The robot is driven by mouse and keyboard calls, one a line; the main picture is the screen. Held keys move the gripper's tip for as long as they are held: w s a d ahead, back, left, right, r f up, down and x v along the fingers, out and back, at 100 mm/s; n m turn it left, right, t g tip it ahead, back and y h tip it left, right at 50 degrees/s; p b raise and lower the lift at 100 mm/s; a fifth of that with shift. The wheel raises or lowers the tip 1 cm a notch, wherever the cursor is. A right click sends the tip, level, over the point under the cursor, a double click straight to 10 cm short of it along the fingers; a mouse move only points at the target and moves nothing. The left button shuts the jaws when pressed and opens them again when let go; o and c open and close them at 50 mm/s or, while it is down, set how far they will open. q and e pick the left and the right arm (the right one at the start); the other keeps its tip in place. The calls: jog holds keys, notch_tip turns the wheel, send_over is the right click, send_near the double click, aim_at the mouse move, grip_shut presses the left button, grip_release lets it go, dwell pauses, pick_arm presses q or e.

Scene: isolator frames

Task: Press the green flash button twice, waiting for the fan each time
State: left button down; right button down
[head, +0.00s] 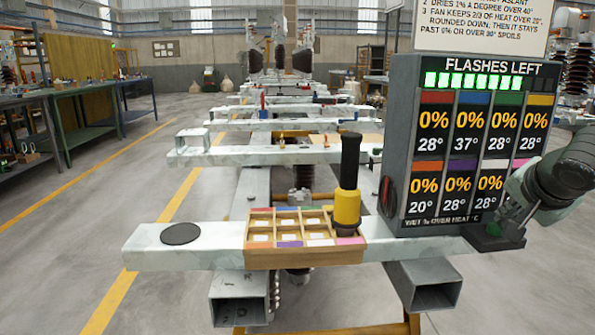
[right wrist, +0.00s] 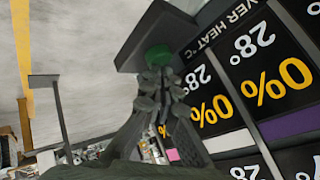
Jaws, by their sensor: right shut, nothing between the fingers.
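The green flash button (right wrist: 158,55) sits on a dark bracket at the lower right of the display board (head: 399,150). My right gripper (right wrist: 158,78) is shut and empty, its fingertips at the button's edge in the right wrist view. I cannot tell whether they touch it. In the head view the right gripper (head: 497,219) is beside the board's lower right corner and largely hides the button. The board reads FLASHES LEFT over a row of several lit green bars. No fan is recognisable. My left gripper is out of view.
A wooden compartment tray (head: 305,258) with coloured tabs stands on the pale beam (head: 205,252). A yellow tool with a black handle (head: 348,185) stands upright at its right. A dark disc (head: 181,234) lies at left. A rules sign (head: 465,25) tops the board.

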jog(key=shift+f, duration=0.25)
jog(key=shift+r, duration=0.15)
jog(key=shift+r+p, duration=0.45)
jog(key=shift+r, duration=0.2)
notch_tip(320, 180, up, 6)
jog(key=p, duration=0.4)
jog(key=shift+p, duration=0.35)
dwell(0.4)
